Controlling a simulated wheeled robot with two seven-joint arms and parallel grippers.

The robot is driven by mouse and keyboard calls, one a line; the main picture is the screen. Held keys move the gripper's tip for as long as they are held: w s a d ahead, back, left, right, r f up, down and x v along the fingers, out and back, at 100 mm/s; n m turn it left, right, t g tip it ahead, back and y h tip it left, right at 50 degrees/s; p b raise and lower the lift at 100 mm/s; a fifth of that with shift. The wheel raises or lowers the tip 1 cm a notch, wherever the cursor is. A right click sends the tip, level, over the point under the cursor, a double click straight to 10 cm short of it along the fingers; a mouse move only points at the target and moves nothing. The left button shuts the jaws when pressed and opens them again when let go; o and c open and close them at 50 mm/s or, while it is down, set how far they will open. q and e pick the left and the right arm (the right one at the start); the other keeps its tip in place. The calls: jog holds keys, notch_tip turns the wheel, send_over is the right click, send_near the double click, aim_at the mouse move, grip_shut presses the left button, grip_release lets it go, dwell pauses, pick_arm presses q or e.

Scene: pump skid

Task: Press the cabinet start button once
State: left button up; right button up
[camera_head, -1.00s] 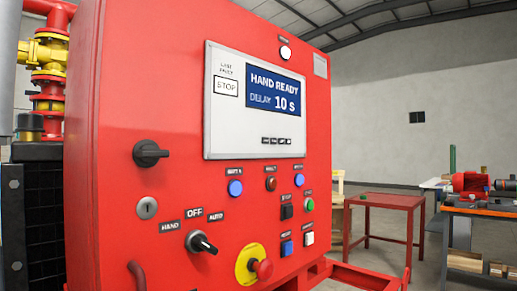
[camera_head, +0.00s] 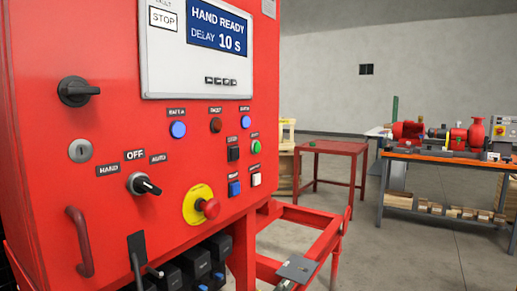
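The red cabinet (camera_head: 110,130) fills the left of the head view. A small round green button (camera_head: 255,147) is on the right part of its front; its label is too small to read surely. The cabinet screen (camera_head: 219,30) reads "HAND READY" and "DELAY 10 s". Neither gripper can be made out in view, and nothing touches the green button.
A red mushroom button on a yellow disc (camera_head: 201,205), a selector knob (camera_head: 142,185) and a curved handle (camera_head: 80,242) stick out from the cabinet. A red frame (camera_head: 310,216) stands at its lower right. A red table (camera_head: 335,148) and a workbench (camera_head: 450,158) stand behind, with open floor between.

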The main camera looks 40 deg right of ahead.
grip_shut()
dwell(1.5)
